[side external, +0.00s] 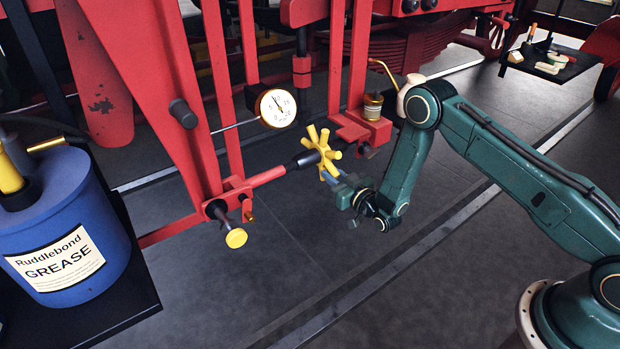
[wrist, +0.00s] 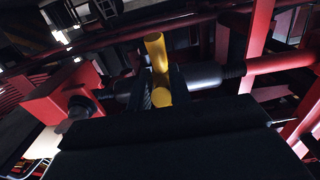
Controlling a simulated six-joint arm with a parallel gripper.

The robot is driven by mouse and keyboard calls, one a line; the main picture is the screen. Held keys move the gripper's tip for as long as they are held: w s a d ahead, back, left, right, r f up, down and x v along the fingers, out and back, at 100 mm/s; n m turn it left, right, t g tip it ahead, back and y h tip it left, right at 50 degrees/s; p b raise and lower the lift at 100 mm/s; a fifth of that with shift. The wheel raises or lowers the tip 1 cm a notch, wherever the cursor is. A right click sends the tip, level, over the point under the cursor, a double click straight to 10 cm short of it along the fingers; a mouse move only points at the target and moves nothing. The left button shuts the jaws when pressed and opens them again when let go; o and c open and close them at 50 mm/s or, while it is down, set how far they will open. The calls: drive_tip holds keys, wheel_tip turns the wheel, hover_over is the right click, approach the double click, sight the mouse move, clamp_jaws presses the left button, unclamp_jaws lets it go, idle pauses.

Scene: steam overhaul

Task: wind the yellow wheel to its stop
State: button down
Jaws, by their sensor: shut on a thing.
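The yellow wheel (side external: 322,150) has several stubby spokes around a hub and sits on a dark-ended red shaft (side external: 268,176) in the side external view. My gripper (side external: 337,183) is at the wheel's lower right side. Its jaws are shut on one of the wheel's spokes. The jaws and the dark gripper body hide much of the wheel there.
A round white dial gauge (side external: 276,108) is left of the wheel. A yellow knob (side external: 236,238) is on the red frame's lower end. A brass oil cup (side external: 372,105) stands on a red bracket behind my gripper. A blue grease drum (side external: 65,230) stands at left. The floor in front is clear.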

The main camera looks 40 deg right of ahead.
drive_tip(key=shift+f, duration=0.25)
drive_tip(key=shift+w+f, duration=0.45)
drive_tip(key=shift+f, duration=0.2)
drive_tip(key=shift+w+f, duration=0.1)
drive_tip(key=shift+w, duration=0.05)
idle(0.5)
drive_tip(key=c, duration=1.2)
unclamp_jaws()
drive_tip(key=shift+c, duration=0.2)
drive_tip(key=s, duration=0.6)
